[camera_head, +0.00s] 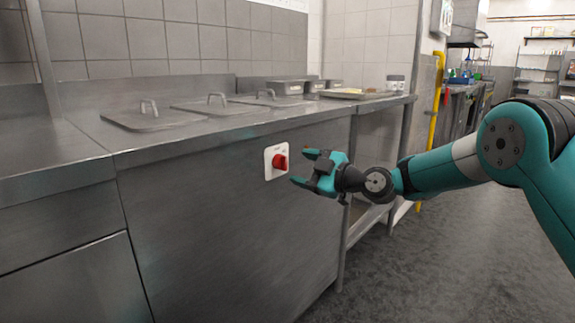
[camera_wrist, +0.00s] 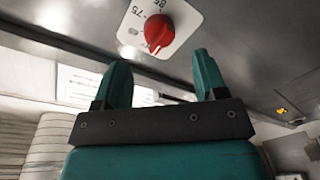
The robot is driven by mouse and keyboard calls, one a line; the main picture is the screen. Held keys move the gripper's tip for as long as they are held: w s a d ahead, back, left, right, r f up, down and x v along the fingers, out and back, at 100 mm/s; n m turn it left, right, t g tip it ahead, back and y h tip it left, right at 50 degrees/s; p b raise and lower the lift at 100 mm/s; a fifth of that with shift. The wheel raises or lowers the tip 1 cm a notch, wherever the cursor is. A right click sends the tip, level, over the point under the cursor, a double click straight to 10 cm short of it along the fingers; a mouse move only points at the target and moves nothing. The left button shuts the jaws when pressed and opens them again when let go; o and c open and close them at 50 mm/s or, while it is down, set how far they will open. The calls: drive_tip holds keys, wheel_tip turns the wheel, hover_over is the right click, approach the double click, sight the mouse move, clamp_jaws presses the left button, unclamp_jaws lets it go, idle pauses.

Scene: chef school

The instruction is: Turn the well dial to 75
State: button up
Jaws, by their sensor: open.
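The well dial is a red knob (camera_head: 280,161) on a white plate (camera_head: 269,171) on the steel counter's front panel. In the wrist view the red knob (camera_wrist: 159,31) shows at the top, just beyond the fingertips and roughly between them. Its white plate carries printed numbers, with 75 and 85 partly legible. The knob's exact pointer setting is hard to tell. My gripper (camera_head: 302,168) is open and empty, close to the dial on its right side in the head view. In the wrist view my gripper's two fingers (camera_wrist: 162,72) are spread and do not touch the knob.
The steel counter (camera_head: 230,125) has several lidded wells (camera_head: 150,118) on top. A tray (camera_head: 352,94) and small steel containers (camera_head: 290,87) stand at its far end. A yellow pipe (camera_head: 437,95) rises behind. The floor (camera_head: 420,270) to the right is clear.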

sight(286, 164)
drive_tip(key=shift+x, duration=2.75)
drive_tip(key=c, duration=0.9)
drive_tip(key=shift+d, duration=0.15)
